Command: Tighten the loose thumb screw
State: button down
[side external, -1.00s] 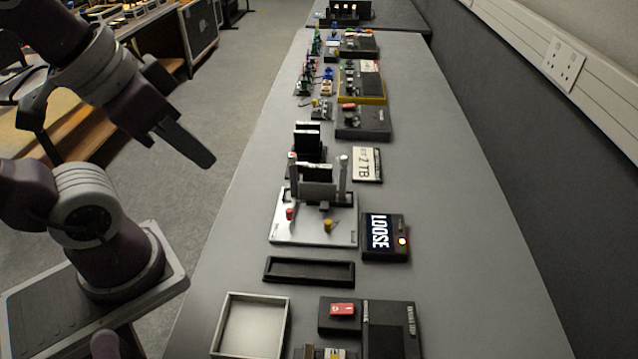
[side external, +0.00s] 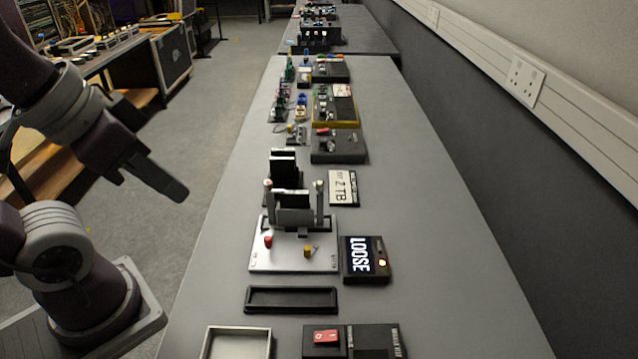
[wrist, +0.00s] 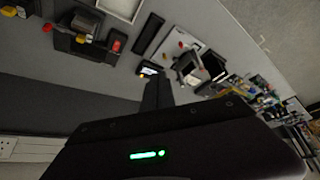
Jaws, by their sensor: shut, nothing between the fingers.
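A silver plate (side external: 290,262) on the grey bench carries an upright black and grey bracket between two posts. A red knob (side external: 267,241) and a yellow knob (side external: 308,250) stand at its front. I cannot tell which one is loose. A small black display (side external: 365,258) right of the plate reads "LOOSE", with a lit spot beside it. My gripper (side external: 180,190) is shut and empty, in the air left of the plate and apart from it. In the wrist view, my shut fingers (wrist: 157,93) point toward the display (wrist: 149,70) and the plate beyond.
A black tray (side external: 291,309) and a pale open box (side external: 208,345) lie in front of the plate. A black unit with a red switch (side external: 326,337) sits front right. A "2TB" card (side external: 343,188) and several devices stand behind. The bench's right side is clear.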

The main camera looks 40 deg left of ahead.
jog(key=c, duration=1.9)
grip_release()
jog(key=shift+c, duration=0.2)
jog(key=o, duration=0.6)
jog(key=w, duration=0.1)
jog(key=w+m, duration=0.1)
jog(key=w, duration=0.1)
jog(key=w+a+m+g+y, duration=0.1)
jog(key=w, duration=0.1)
jog(key=shift+r, duration=0.1)
jog(key=m+g+h, duration=0.2)
jog(key=m+h, duration=0.3)
jog(key=m, duration=0.4)
send_near(320, 182)
jog(key=f, duration=0.1)
jog(key=x, duration=0.6)
jog(key=shift+w+d+f, duration=0.15)
jog(key=shift+w+d, duration=0.05)
jog(key=shift+d, duration=0.1)
jog(key=shift+w+d+f, duration=0.1)
jog(key=shift+d+f, duration=0.05)
jog(key=shift+f, duration=0.4)
grip_shut()
